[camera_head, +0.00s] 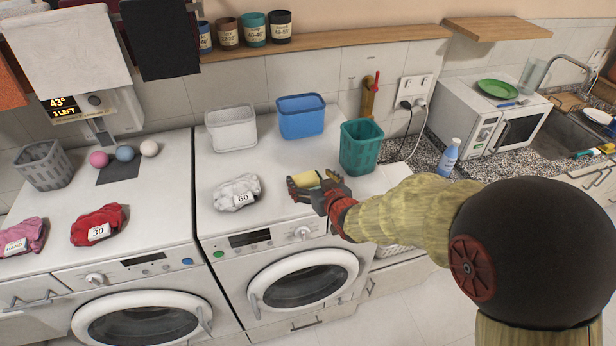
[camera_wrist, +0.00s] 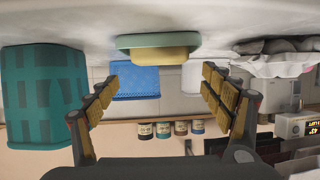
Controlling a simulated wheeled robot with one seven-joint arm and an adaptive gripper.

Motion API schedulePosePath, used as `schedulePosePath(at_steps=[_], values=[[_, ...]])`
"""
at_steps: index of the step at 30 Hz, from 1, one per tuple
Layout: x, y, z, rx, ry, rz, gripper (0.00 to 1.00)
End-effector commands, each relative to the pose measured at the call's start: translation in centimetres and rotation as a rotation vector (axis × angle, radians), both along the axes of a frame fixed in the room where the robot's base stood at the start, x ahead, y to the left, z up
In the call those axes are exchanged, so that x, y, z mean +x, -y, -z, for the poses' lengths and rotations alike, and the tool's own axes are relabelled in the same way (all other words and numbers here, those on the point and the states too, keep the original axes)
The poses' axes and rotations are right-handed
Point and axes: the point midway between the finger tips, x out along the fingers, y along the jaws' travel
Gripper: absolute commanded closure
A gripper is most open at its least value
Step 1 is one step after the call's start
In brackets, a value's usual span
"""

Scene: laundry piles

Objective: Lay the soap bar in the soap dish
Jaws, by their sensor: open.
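The pale yellow soap bar (camera_wrist: 160,56) shows at the top middle of the wrist view, which is upside down. It rests against the pale green soap dish (camera_wrist: 158,41), apparently lying in it on the washer top. In the head view the soap bar (camera_head: 307,179) shows at my gripper (camera_head: 312,187); the dish is hidden there. In the wrist view my gripper (camera_wrist: 160,80) is open, its fingers spread left and right of the soap and apart from it.
A teal basket (camera_head: 361,147) stands right of my gripper, with blue (camera_head: 301,117) and white (camera_head: 231,128) bins behind. A white cloth bundle marked 60 (camera_head: 237,193) lies to the left. The washer top (camera_head: 270,165) between them is clear.

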Motion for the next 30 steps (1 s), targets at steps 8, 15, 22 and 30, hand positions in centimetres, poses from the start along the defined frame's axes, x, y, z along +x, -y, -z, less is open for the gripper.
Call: schedulePosePath(at_steps=[8,15,22,30], values=[[-4.4,1.8,-2.1,0.001,0.003,0.001,0.19],[-7.1,2.9,-3.3,0.000,0.001,0.001,0.19],[-8.0,3.2,-3.6,0.000,0.000,0.000,0.19],[-8.0,3.2,-3.6,0.000,0.000,0.000,0.19]])
